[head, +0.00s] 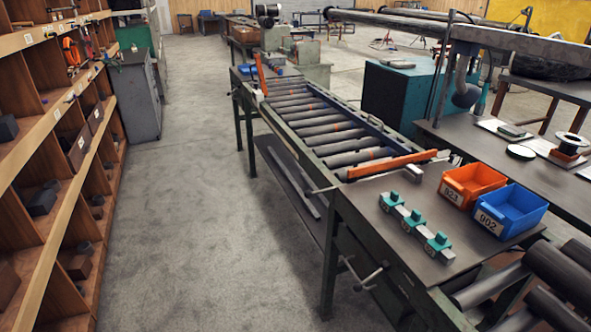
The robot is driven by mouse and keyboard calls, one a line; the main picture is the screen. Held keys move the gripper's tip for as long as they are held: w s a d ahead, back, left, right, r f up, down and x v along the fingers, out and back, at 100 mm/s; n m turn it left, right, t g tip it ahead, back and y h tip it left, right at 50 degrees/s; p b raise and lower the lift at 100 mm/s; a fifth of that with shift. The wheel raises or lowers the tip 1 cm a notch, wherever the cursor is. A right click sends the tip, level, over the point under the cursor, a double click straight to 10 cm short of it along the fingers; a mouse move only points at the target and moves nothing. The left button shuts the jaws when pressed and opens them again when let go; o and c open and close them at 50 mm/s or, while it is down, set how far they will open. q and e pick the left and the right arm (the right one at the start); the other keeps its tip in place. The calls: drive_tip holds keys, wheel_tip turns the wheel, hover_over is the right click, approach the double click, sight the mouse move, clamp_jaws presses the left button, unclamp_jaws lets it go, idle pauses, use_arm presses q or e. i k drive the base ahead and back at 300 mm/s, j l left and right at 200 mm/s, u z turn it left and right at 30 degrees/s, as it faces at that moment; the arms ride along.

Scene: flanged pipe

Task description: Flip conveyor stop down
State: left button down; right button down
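A roller conveyor (318,128) runs away from me on a dark green frame. At its near end a long orange bar (392,164) lies across its width, just before the flat steel top. At its far left end a second orange bar (259,74) stands up, tilted slightly. Either could be the conveyor stop; I cannot tell which by name. Neither of my grippers is in view.
Teal-and-grey clamps (415,224) in a row, an orange bin (473,184) and a blue bin (510,210) sit on the steel top (375,208). Wooden shelving (60,150) lines the left. The grey floor aisle (195,180) between is clear.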

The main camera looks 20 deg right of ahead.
sight(424, 157)
drive_tip(key=i+z, duration=0.45)
drive_tip(key=i+j+z, duration=0.3)
drive_tip(key=i+z, duration=0.15)
drive_tip(key=i+j+z, duration=0.8)
drive_tip(key=j+z, duration=0.15)
